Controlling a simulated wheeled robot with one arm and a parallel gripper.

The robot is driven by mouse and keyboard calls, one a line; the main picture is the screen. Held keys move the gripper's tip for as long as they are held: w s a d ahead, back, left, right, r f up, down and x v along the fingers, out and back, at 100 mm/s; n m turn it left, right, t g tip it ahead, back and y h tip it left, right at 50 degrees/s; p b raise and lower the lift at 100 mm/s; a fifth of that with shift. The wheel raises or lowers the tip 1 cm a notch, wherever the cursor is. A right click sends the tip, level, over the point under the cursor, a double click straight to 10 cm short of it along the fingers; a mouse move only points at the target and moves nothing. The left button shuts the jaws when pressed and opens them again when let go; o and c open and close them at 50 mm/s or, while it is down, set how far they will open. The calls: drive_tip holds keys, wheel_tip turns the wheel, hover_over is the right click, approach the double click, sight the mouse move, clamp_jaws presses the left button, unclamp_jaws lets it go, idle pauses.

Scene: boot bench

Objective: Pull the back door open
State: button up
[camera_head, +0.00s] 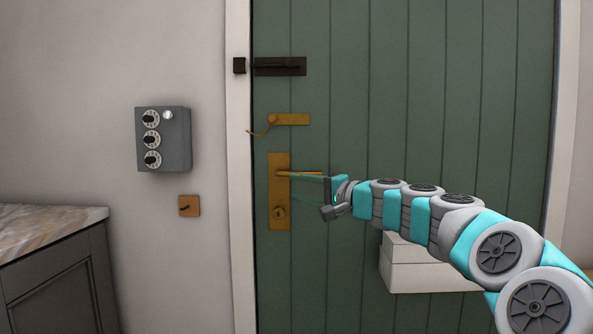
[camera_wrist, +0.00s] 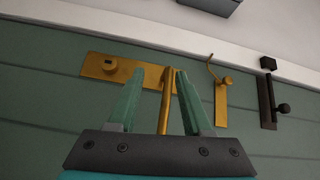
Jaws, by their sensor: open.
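The green back door (camera_head: 410,120) looks shut in its white frame. A brass plate (camera_head: 279,212) on its left side carries a lever handle (camera_head: 306,173) that points right, level, with a keyhole below. My gripper (camera_head: 294,188) is open at the lever. In the wrist view the brass lever (camera_wrist: 168,105) lies between the two green fingers of my gripper (camera_wrist: 160,76), nearer the right one; contact is not clear. Above the handle are a brass hook latch (camera_head: 290,119) and a dark bolt (camera_head: 280,66). The bolt seems apart from its keeper (camera_head: 239,65) on the frame.
A grey box with several dials (camera_head: 164,139) hangs on the wall at left, above a small brown plate with a hook (camera_head: 189,206). A marble-topped cabinet (camera_head: 50,228) stands at lower left. A white box (camera_head: 430,265) shows behind my arm, low on the door.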

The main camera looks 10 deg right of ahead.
sight(296, 172)
drive_tip(key=w+d+r+m+t, duration=0.2)
drive_tip(key=w+d, duration=0.1)
drive_tip(key=d, duration=0.2)
drive_tip(key=f+p+x, duration=0.1)
drive_tip(key=x, duration=0.6)
drive_tip(key=shift+a+r+h+p, duration=0.25)
drive_tip(key=shift+a+h+p, duration=0.05)
drive_tip(key=shift+a+h, duration=0.1)
drive_tip(key=shift+w, duration=0.1)
clamp_jaws()
idle(0.8)
